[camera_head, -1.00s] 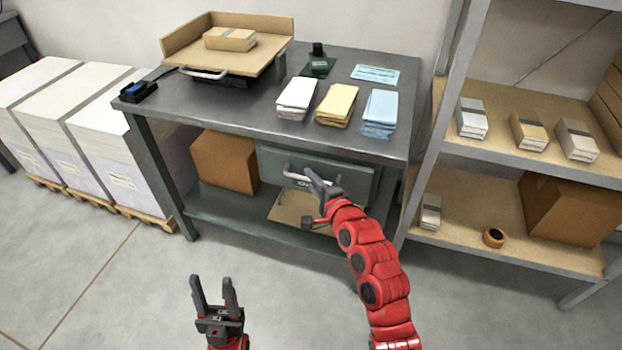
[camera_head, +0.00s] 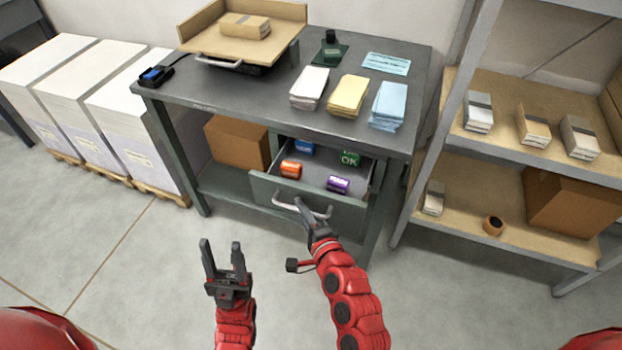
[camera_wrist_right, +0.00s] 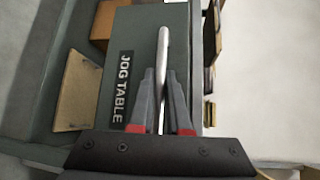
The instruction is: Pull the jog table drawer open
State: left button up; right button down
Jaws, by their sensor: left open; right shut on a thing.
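The jog table drawer (camera_head: 330,212) is pulled out under the grey table (camera_head: 230,110), and its inside shows. In it lie an orange stamp (camera_head: 291,169), a blue one (camera_head: 305,147), a green one (camera_head: 350,158) and a purple one (camera_head: 338,184). My right gripper (camera_head: 303,208) is shut on the drawer's metal handle (camera_head: 285,205). In the right wrist view the fingers (camera_wrist_right: 162,100) close around the handle bar (camera_wrist_right: 163,50), beside the "JOG TABLE" label (camera_wrist_right: 123,86). My left gripper (camera_head: 222,260) is open and empty, in front of the table at lower left.
Paper stacks (camera_head: 130,110) on pallets stand left of the table. A shelf unit (camera_head: 500,160) with boxes stands at the right. A cardboard box (camera_head: 236,143) sits on the table's lower shelf, left of the drawer. The floor in front is clear.

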jog(key=s+a+p, duration=0.2)
jog(key=s+p, duration=0.1)
jog(key=s, duration=0.5)
jog(key=shift+s+a, duration=0.2)
jog(key=shift+a, duration=0.15)
jog(key=c, duration=0.9)
grip_release()
jog(key=p+v, duration=0.6)
jog(key=v, duration=1.1)
jog(key=shift+s, duration=0.15)
